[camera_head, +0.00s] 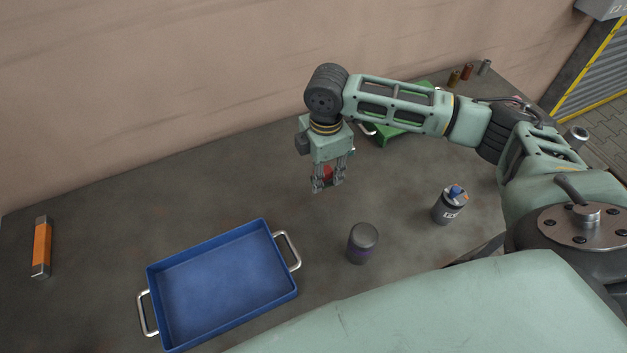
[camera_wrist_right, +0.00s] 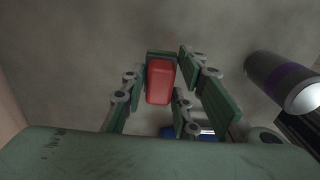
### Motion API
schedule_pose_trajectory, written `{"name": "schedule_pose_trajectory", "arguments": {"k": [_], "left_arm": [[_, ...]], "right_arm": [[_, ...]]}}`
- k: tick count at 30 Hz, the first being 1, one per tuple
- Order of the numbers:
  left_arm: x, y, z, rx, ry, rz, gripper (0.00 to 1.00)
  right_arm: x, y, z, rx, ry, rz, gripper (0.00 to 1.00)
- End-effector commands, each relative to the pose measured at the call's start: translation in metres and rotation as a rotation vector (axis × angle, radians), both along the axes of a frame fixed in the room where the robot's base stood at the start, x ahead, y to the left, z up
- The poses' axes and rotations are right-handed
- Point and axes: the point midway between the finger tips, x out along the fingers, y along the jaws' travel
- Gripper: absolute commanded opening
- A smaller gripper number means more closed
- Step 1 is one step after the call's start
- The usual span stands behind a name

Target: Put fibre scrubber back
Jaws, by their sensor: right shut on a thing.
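My right gripper (camera_head: 328,182) points down above the middle of the table, behind the blue tray. It is shut on a small red block, seemingly the fibre scrubber (camera_head: 328,171). In the right wrist view the red scrubber (camera_wrist_right: 160,82) sits between the finger pads, with a dark green strip at its far end. In the head view the fingers hide most of it. It appears to be held clear of the table top. My left gripper is not in view.
A blue tray (camera_head: 225,282) with metal handles stands at front left. A green tray (camera_head: 392,137) is partly behind my arm. An orange bar (camera_head: 41,247) lies far left. The table's left middle is clear.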

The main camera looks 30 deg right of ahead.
Motion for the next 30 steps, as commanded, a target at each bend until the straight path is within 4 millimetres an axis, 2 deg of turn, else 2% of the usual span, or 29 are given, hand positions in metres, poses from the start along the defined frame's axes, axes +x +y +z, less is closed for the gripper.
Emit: {"name": "schedule_pose_trajectory", "arguments": {"k": [3,6,16,27,28,30], "left_arm": [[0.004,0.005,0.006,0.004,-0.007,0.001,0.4],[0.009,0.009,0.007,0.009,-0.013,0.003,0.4],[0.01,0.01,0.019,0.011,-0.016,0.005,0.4],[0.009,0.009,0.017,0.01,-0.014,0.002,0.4],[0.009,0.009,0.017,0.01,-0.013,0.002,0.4],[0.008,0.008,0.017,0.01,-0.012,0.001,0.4]], "right_arm": [[0.009,0.014,-0.008,0.001,0.0,-0.001,0.0],[0.012,0.018,-0.013,0.0,0.001,-0.002,0.0],[0.012,0.018,-0.052,-0.002,0.001,-0.002,0.0],[0.011,0.018,-0.057,-0.001,0.001,-0.001,0.0],[0.011,0.018,-0.057,-0.001,0.001,-0.001,0.28],[0.011,0.018,-0.057,-0.001,0.0,-0.001,0.34]]}}
